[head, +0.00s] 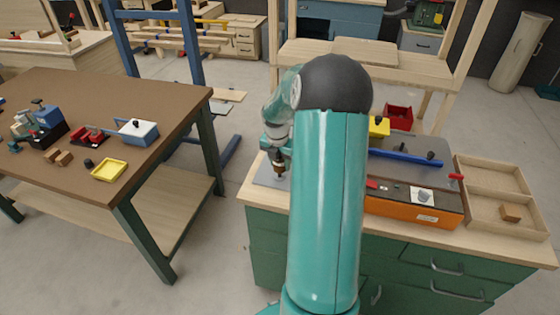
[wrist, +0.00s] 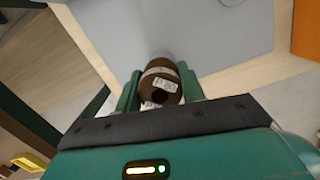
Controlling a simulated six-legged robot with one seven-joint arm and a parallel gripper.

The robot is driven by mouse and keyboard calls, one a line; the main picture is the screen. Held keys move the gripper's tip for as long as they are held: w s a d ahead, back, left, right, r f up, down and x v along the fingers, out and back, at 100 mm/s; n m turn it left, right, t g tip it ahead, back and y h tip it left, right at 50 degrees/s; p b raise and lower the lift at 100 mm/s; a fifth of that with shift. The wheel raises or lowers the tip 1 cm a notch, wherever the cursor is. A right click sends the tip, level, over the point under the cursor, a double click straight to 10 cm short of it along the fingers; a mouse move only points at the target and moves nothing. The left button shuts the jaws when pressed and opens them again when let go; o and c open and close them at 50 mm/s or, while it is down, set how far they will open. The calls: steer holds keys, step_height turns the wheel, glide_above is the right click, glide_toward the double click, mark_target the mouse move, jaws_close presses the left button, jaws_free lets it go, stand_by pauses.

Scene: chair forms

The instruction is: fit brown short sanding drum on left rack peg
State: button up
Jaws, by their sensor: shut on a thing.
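My gripper (head: 279,160) is shut on a brown sanding drum (wrist: 160,84) with a pale label band. In the wrist view, the drum sits between the two green fingers (wrist: 162,92) with its dark-holed end facing the camera. In the head view the drum (head: 279,169) shows small and brown below my gripper, over the left end of the green bench. A grey plate (wrist: 215,35) lies beyond the drum in the wrist view; part of it shows in the head view (head: 266,177). A blurred grey form is just behind the drum; I cannot tell whether it is a peg. My arm hides much of the plate.
An orange-fronted machine (head: 415,210) stands on the bench right of my arm, with a wooden divided tray (head: 488,190) beyond. A red bin (head: 398,117) is behind. A brown table (head: 90,100) on the left carries tools and a yellow tray (head: 109,169). Open floor lies between.

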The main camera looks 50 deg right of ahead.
steer(key=shift+f, duration=1.5)
steer(key=o, duration=1)
steer(key=shift+o, duration=0.7)
steer(key=o, duration=0.5)
steer(key=shift+r, duration=3.5)
steer(key=shift+a, duration=0.1)
